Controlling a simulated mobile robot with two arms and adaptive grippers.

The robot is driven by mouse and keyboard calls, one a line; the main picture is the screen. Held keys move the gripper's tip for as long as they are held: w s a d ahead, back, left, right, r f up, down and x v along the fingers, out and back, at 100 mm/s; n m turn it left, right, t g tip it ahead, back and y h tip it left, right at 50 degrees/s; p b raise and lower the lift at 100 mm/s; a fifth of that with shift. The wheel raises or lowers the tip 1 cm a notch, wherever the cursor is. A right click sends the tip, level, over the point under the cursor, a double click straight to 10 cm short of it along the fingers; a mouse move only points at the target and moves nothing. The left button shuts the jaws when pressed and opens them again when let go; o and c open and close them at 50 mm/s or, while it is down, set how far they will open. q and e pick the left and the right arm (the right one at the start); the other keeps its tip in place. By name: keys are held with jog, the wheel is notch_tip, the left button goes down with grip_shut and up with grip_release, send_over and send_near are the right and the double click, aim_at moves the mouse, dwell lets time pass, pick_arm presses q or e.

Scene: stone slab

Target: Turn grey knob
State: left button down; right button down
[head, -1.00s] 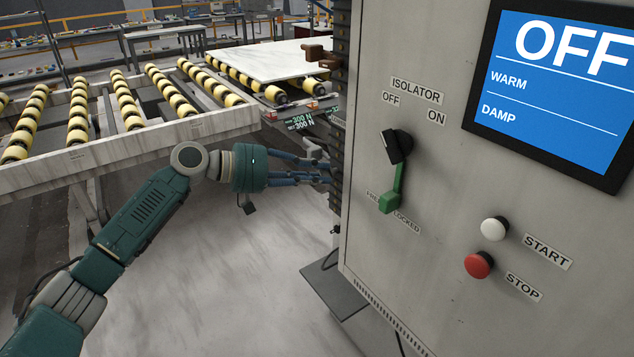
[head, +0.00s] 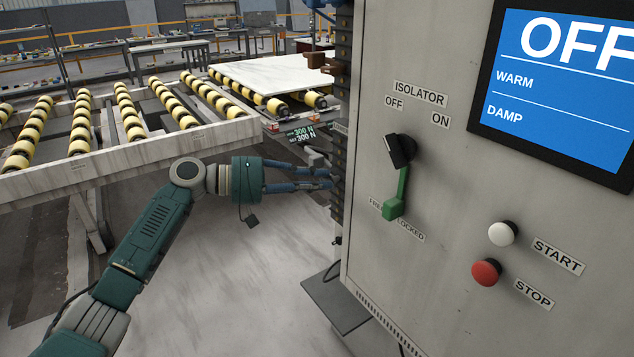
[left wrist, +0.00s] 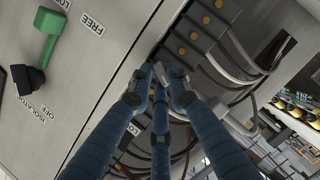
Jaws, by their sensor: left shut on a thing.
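The grey knob (left wrist: 160,71) shows as a small light-grey piece between my left fingertips in the left wrist view, partly hidden by them. It is at a dark unit on the side of the cabinet. My left gripper (head: 328,178) reaches this side from the left in the head view. Its blue fingers are shut on the knob; they also show in the left wrist view (left wrist: 160,88). A small display (head: 299,134) above the fingers reads 300 N on both lines. My right gripper is not in view.
The grey cabinet (head: 450,220) stands close on the right. It carries a black isolator switch (head: 400,150) with a green lever (head: 396,202), white start and red stop buttons, and a blue OFF screen (head: 565,90). A roller conveyor (head: 130,150) runs behind my left arm. Cables hang near the fingers.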

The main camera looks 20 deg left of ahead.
pick_arm(q)
jog(key=shift+s+f, duration=0.1)
jog(key=shift+f, duration=0.1)
jog(key=c, duration=1.8)
grip_release()
jog(key=shift+o, duration=0.8)
jog(key=shift+r, duration=0.1)
jog(key=v, duration=1.2)
